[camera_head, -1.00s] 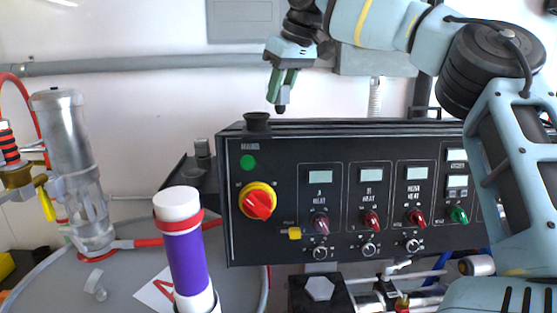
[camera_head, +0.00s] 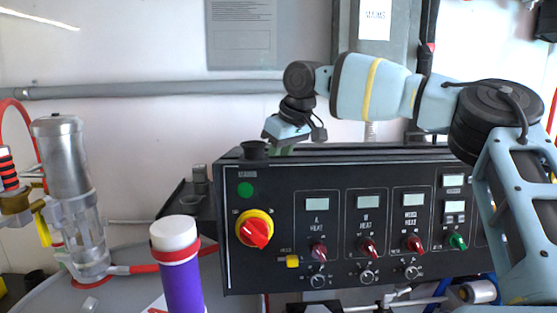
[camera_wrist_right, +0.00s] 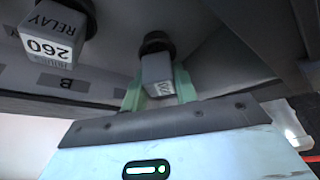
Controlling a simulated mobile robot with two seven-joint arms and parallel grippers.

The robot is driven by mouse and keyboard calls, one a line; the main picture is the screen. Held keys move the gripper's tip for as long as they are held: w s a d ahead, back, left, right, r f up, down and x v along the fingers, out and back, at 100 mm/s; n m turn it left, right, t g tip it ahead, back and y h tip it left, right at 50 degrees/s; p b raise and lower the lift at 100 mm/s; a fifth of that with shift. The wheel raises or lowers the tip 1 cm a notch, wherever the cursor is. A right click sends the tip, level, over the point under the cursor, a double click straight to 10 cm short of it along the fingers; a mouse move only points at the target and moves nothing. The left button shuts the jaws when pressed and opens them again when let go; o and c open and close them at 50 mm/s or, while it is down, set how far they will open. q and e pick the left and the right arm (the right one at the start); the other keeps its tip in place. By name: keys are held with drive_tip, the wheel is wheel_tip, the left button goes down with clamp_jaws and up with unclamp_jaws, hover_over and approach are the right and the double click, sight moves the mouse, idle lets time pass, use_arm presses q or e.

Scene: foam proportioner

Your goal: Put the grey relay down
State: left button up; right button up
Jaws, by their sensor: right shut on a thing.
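In the right wrist view, a grey relay (camera_wrist_right: 158,72) with a small white label is between the green fingers of my right gripper (camera_wrist_right: 157,90), which is shut on it. A round black piece (camera_wrist_right: 157,43) shows at the relay's far end; I cannot tell whether the relay is seated in anything. In the head view my right gripper (camera_head: 288,148) reaches down behind the top edge of the black control panel (camera_head: 340,172), so its fingertips and the relay are hidden there. My left gripper is not in view.
A second grey relay (camera_wrist_right: 52,35) marked 260 stands beside the held one, near a label B. In the head view a grey block (camera_head: 200,174) stands on a dark shelf left of the panel, and a black cup (camera_head: 255,150) tops the panel.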

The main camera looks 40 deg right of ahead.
drive_tip(key=shift+f, duration=0.25)
drive_tip(key=o, duration=1)
drive_tip(key=shift+c, duration=0.2)
drive_tip(key=shift+r, duration=0.15)
drive_tip(key=shift+r, duration=0.3)
drive_tip(key=v, duration=1.1)
drive_tip(key=shift+s+r, duration=0.15)
drive_tip(key=shift+r, duration=0.1)
drive_tip(key=shift+a, duration=0.1)
